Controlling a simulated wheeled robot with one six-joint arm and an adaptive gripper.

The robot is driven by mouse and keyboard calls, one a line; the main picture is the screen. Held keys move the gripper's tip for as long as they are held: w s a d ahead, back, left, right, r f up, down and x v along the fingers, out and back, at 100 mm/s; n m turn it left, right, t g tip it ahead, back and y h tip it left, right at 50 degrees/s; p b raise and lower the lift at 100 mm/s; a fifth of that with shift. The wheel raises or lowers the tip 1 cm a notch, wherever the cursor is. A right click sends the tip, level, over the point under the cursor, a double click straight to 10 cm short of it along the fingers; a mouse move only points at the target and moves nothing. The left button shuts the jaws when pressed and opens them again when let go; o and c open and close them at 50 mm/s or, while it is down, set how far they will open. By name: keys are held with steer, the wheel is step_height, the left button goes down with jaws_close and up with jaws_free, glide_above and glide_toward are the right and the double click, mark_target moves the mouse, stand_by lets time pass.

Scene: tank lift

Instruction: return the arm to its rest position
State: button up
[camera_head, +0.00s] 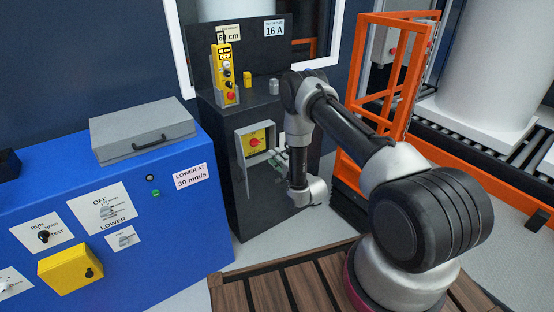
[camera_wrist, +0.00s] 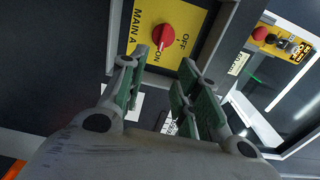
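My arm (camera_head: 345,125) reaches from its base at the lower right toward the dark cabinet (camera_head: 220,140). My gripper (camera_head: 274,158) is in front of the cabinet, just right of a yellow switch plate with a red knob (camera_head: 255,141). In the wrist view my gripper (camera_wrist: 163,62) has its green-padded fingers apart with nothing between them. The red knob (camera_wrist: 165,36) is beyond the fingertips on a yellow plate marked MAIN A, ON and OFF. The knob's light mark seems to point toward ON. Whether a fingertip touches the plate I cannot tell.
A blue console (camera_head: 165,225) with switches and a grey case (camera_head: 140,130) stands at left. A yellow pendant (camera_head: 225,75) stands on the cabinet. An orange frame (camera_head: 350,95) is close behind my arm. Wooden slats (camera_head: 290,285) lie below, and a roller conveyor (camera_head: 475,135) is at right.

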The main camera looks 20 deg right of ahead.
steer(key=shift+s+d, duration=0.1)
steer(key=shift+s, duration=0.3)
